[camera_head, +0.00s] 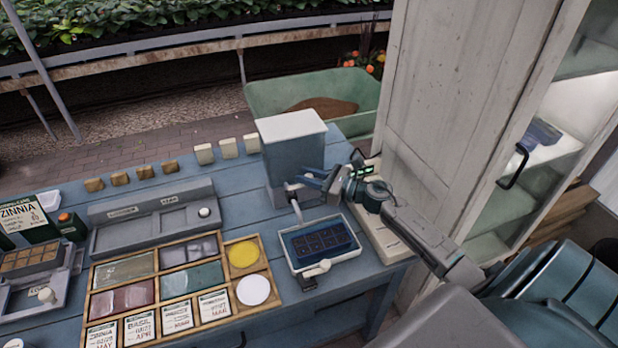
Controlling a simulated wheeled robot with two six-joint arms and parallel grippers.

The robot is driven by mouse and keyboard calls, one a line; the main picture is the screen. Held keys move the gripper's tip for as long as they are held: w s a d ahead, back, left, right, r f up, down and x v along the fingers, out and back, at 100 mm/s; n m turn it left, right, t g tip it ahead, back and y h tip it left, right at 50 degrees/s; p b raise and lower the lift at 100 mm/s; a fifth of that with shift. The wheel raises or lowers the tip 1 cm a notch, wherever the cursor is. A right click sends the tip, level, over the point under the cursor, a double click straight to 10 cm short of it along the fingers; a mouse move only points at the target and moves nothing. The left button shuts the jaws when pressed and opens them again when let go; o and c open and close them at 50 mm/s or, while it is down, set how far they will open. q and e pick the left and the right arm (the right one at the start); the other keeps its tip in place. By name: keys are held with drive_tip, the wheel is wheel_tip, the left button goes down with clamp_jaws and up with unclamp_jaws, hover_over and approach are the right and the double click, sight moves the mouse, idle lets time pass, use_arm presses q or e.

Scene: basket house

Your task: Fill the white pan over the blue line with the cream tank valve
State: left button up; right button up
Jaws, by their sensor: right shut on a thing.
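The white pan (352,259) sits near the table's front edge, with a dark blue, gridded inside. I cannot make out a blue line or the exact water level. A cream lever (318,269) is on its front rim. The grey tank (291,158) with a cream lid stands behind the pan. A thin pale vertical strip shows between the tank's front and the pan; I cannot tell whether it is spout or water. My right gripper (303,184) is at the tank's lower front, shut on the tank valve, which its fingers mostly hide. My left gripper is out of view.
A wooden tray (233,307) of seed packets and coloured squares lies left of the pan. A grey console (155,218) stands behind it. A pale device with a green display (384,238) is right of the pan. A tall cabinet (462,90) stands at right.

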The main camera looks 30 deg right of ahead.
drive_tip(key=o, duration=0.9)
drive_tip(key=shift+o, duration=0.2)
drive_tip(key=shift+s+d+f+b, duration=0.15)
drive_tip(key=shift+s+d+b, duration=0.2)
drive_tip(key=shift+s+b, duration=0.05)
drive_tip(key=b+v, duration=0.2)
drive_tip(key=v, duration=0.7)
drive_tip(key=shift+s+b, duration=0.3)
drive_tip(key=shift+d, duration=0.15)
